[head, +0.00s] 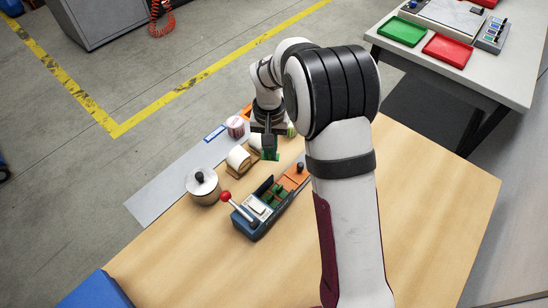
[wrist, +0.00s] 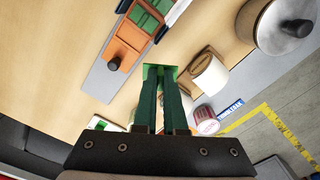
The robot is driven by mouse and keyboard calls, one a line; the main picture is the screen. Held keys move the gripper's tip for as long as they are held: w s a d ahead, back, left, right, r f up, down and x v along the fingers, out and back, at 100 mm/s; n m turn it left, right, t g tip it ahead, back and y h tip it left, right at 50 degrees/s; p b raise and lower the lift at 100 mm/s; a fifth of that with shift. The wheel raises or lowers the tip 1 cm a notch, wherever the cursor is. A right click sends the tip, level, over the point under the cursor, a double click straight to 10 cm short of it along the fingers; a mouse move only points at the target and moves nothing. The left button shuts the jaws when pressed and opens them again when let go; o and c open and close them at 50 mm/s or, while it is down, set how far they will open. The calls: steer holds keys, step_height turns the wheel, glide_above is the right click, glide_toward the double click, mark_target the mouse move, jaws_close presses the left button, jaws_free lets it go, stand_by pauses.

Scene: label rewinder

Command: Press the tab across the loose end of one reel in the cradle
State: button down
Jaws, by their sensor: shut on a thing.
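My gripper (head: 269,143) is shut on a green tab (head: 270,155), which hangs below the fingertips. In the wrist view, the dark green fingers (wrist: 160,80) close on the same tab (wrist: 153,70). A cream reel (head: 238,158) sits in the wooden cradle (head: 240,173), just left of my gripper. It also shows in the wrist view (wrist: 209,77), right of the fingertips. A second reel (head: 255,141) is partly hidden behind my gripper. I cannot make out a loose end on either reel, nor whether the tab touches anything.
A blue tab device (head: 250,226) with a red-knobbed lever (head: 226,196) and an orange part (head: 292,180) stands in front of the cradle. A lidded metal pot (head: 202,186) is at left. A pink-banded roll (head: 236,126) stands behind. The table's (head: 440,215) right side is clear.

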mark_target(238, 156)
steer(key=w+a+r+n, duration=0.2)
steer(key=a+n, duration=0.2)
steer(key=n, duration=0.2)
steer(key=w+a+r+n, duration=0.2)
steer(key=a+n, duration=0.3)
steer(key=shift+s+d+f, duration=0.1)
steer(key=shift+f, duration=1.65)
steer(key=shift+s+f, duration=0.1)
steer(key=shift+f, duration=1.65)
steer(key=shift+f, duration=0.25)
steer(key=c, duration=0.9)
jaws_free()
